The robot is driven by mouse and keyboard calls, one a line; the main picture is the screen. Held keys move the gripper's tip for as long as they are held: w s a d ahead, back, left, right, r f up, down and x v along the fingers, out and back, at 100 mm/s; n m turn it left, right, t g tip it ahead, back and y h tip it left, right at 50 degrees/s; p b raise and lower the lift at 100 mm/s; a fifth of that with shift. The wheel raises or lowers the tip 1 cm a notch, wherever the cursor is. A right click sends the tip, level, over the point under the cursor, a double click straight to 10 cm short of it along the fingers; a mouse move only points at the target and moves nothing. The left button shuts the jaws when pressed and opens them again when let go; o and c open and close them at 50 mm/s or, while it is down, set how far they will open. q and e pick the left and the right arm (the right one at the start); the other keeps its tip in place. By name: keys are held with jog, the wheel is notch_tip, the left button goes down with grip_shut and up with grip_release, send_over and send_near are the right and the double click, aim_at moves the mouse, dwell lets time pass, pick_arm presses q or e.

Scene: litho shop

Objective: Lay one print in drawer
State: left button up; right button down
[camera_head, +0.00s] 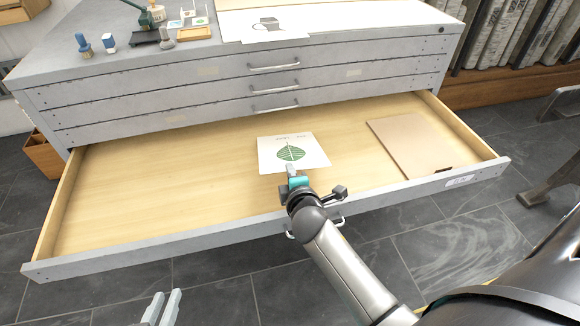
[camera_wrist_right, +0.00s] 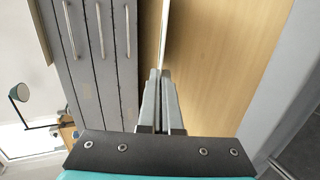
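The print (camera_head: 290,148) is a cream sheet with a green leaf picture, over the middle of the open drawer (camera_head: 150,185). My right gripper (camera_head: 292,172) is shut on the print's near edge. In the right wrist view the print (camera_wrist_right: 165,35) shows as a thin pale strip, edge-on, between the closed fingers (camera_wrist_right: 161,85). The gap between print and drawer floor cannot be judged exactly. The drawer is pulled out, with a pale wooden floor. My left gripper (camera_head: 162,308) is low at the bottom left, in front of the drawer, its fingers slightly apart and empty.
A brown board (camera_head: 410,143) with a black tab lies in the drawer's right part; the left part is bare. Closed drawers (camera_head: 150,85) rise behind. The cabinet top holds a sheet (camera_head: 270,26), a green lamp base (camera_head: 145,36) and small tools.

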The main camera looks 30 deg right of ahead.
jog(key=shift+f, duration=0.15)
jog(key=c, duration=1.6)
grip_release()
jog(key=c, duration=1.3)
grip_release()
jog(key=shift+o, duration=0.2)
jog(key=shift+p+v, duration=1.95)
jog(key=shift+v, duration=2.1)
